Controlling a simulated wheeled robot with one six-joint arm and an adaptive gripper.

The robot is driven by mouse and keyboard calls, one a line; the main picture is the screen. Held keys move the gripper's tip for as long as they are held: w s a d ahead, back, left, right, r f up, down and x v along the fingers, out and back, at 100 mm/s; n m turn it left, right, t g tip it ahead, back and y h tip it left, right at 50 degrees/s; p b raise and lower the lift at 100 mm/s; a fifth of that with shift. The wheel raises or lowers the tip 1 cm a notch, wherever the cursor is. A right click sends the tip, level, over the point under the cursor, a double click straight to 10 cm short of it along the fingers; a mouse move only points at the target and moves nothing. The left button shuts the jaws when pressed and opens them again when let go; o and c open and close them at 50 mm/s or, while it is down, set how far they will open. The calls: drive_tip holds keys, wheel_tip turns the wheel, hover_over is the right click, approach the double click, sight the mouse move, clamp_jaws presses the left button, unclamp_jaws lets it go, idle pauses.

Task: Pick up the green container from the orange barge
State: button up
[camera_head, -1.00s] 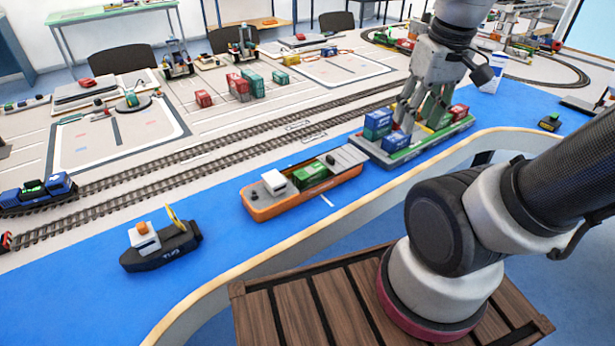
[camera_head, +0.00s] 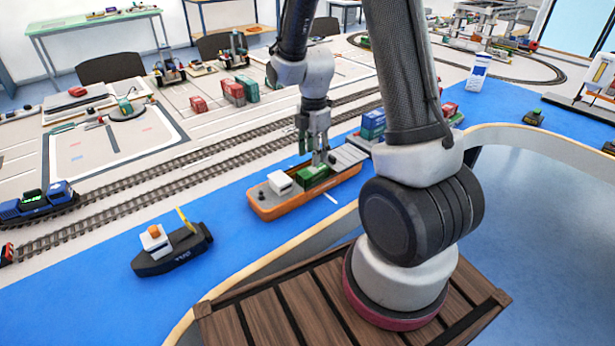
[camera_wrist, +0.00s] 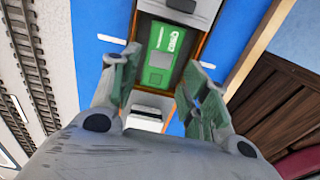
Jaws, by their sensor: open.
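The orange barge (camera_head: 284,206) floats on the blue water strip in the middle of the head view, with a white cabin at its left end. The green container (camera_head: 312,175) sits in its hold. In the wrist view the green container (camera_wrist: 158,50) shows from above with white lettering, between orange barge walls. My gripper (camera_head: 314,158) is above the container. In the wrist view my gripper (camera_wrist: 160,82) is open, its two fingers spread to either side of the container's lower end. Nothing is between them in grip, and I cannot tell the exact height gap.
A black tug (camera_head: 172,250) lies left of the barge. Another vessel with blue containers (camera_head: 373,124) lies just right of it, partly behind my arm. Railway tracks (camera_head: 190,160) run behind the barge. Open blue water lies between tug and barge.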

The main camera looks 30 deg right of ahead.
sight(313, 169)
drive_tip(key=shift+f, duration=0.2)
wheel_tip(313, 169, down, 7)
drive_tip(key=shift+f, duration=0.2)
drive_tip(key=shift+c, duration=0.5)
drive_tip(key=c, duration=0.6)
